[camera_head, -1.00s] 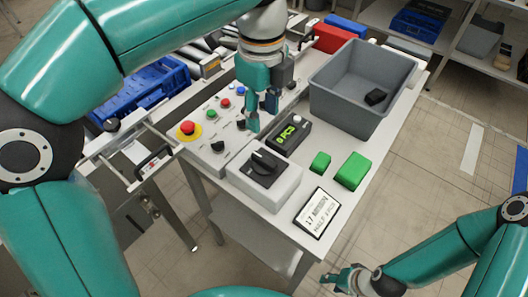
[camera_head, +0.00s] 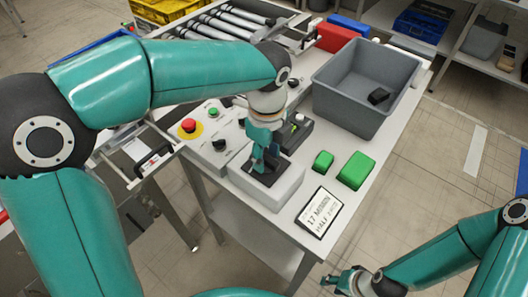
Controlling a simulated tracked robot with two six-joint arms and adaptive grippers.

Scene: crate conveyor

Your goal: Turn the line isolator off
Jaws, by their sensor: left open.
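The line isolator is a light grey box (camera_head: 283,186) with a black rotary switch (camera_head: 262,178) on its top, at the front corner of the table. My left gripper (camera_head: 262,164) is open and points down right over the switch. Its fingers hide most of the knob, so I cannot tell the knob's angle or whether the fingers touch it. My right gripper (camera_head: 345,281) is low at the bottom right, off the table and away from the isolator; its jaw gap is unclear.
Beside the isolator are a partly hidden black display unit (camera_head: 298,134), two green blocks (camera_head: 356,170) (camera_head: 323,160) and a sign (camera_head: 319,212). A panel with a red emergency button (camera_head: 188,126) is to the left. A grey bin (camera_head: 345,110) stands behind right.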

